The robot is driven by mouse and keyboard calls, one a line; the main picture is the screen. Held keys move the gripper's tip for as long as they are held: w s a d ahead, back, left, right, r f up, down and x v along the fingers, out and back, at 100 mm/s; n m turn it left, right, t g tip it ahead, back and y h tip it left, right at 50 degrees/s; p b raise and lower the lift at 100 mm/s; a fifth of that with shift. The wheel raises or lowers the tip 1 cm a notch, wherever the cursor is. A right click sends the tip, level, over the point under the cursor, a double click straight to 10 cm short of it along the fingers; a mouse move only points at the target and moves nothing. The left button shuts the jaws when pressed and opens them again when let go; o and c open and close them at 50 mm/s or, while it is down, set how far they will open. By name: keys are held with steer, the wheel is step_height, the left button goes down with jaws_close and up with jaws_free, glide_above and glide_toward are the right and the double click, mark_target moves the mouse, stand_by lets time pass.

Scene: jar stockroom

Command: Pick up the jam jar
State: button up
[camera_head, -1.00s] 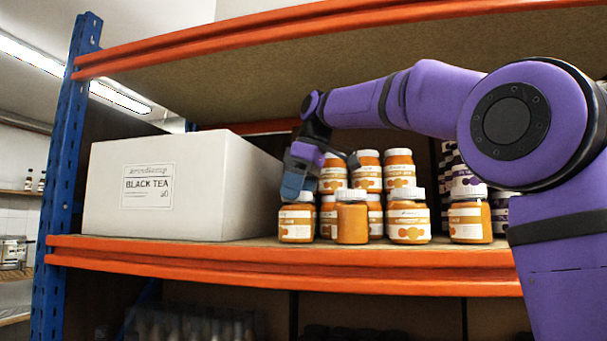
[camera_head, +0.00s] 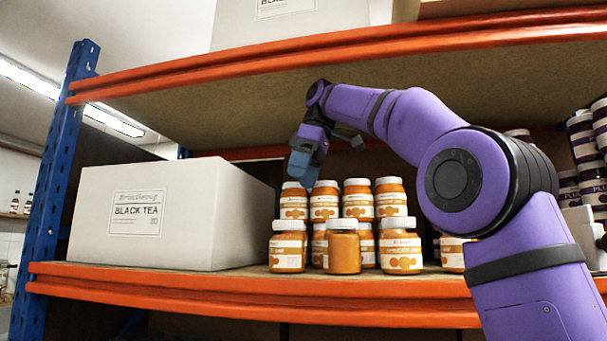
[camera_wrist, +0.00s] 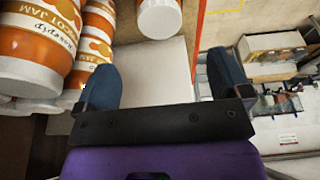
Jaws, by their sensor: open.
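Several orange jam jars with white lids and cream labels stand on the shelf, some stacked two high. One is the front left jar (camera_head: 287,246); beside it, one jar (camera_head: 342,247) shows no label. An upper left jar (camera_head: 294,203) is in the stack behind. My gripper (camera_head: 303,172) is raised in front of the stack's upper left, its fingers overlapping that jar's lid in the picture. In the wrist view, my gripper (camera_wrist: 165,85) has its fingers wide apart and empty.
A white BLACK TEA box (camera_head: 165,215) stands left of the jars. The shelf's orange front beam (camera_head: 200,287) runs below and the upper shelf's beam (camera_head: 300,52) above. Dark-labelled jars (camera_head: 588,150) stand at the far right. Open air lies before the shelf.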

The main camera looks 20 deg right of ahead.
mark_target(288, 224)
steer(key=shift+f, duration=0.1)
steer(key=shift+a+f+h, duration=0.2)
steer(key=shift+f+h, duration=0.05)
steer(key=shift+h, duration=0.05)
steer(key=s+a+f+n+t+h, duration=0.4)
steer(key=a+f+n+t+h, duration=0.25)
steer(key=a+n+h, duration=0.55)
steer(key=shift+w+d+f+n+g+h, duration=0.15)
steer(key=shift+w+d+f+n, duration=0.35)
steer(key=shift+w+d, duration=0.85)
steer(key=shift+w+d+f+n+h, duration=0.3)
steer(key=shift+w+d+f, duration=0.4)
steer(key=shift+d, duration=1.3)
steer(key=shift+w+d+f+n+g+h, duration=0.15)
steer(key=shift+w+d+f+n, duration=0.35)
steer(key=shift+w+d, duration=0.85)
steer(key=shift+s+d, duration=0.25)
steer(key=shift+s, duration=0.1)
steer(key=shift+c, duration=0.2)
